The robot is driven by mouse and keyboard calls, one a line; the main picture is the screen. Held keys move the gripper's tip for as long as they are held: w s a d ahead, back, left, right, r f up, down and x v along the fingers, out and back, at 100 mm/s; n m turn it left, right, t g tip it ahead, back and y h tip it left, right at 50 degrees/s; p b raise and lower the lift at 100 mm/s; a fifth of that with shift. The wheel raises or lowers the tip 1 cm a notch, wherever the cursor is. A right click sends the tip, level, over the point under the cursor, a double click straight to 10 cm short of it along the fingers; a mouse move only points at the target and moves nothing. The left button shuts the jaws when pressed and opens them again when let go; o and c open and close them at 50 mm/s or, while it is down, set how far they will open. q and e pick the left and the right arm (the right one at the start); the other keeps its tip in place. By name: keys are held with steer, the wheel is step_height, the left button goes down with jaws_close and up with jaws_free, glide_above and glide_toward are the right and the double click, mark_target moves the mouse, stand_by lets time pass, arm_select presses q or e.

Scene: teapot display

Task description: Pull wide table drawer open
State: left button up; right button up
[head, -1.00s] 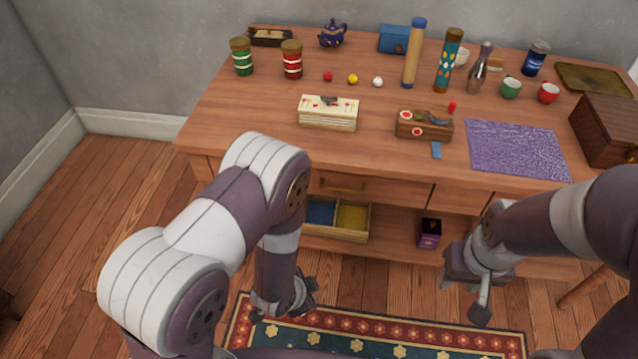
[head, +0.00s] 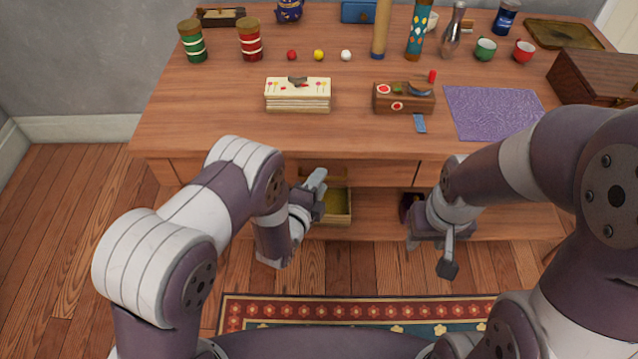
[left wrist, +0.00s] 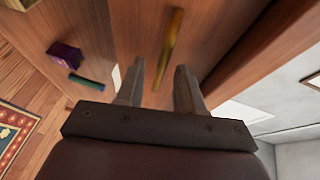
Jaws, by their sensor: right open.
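The wooden table (head: 230,125) has a wide drawer (head: 380,172) under its top, and the drawer looks closed. Its brass bar handle is partly hidden behind my left gripper (head: 315,190) in the head view. In the left wrist view the handle (left wrist: 171,45) lies ahead of my left gripper (left wrist: 158,85), roughly in line with the gap between its fingers. The fingers are apart and empty; no contact with the handle shows. My right gripper (head: 430,254) is open and empty, in front of the table's lower right part.
An open tray (head: 338,208) sits on the lower shelf behind my left gripper. A purple box (head: 408,207) stands on that shelf near my right gripper. A patterned rug (head: 350,312) lies below.

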arm_select(q)
steer(key=shift+w+d, duration=0.2)
steer(key=shift+w, duration=0.15)
jaws_close()
stand_by(1.2)
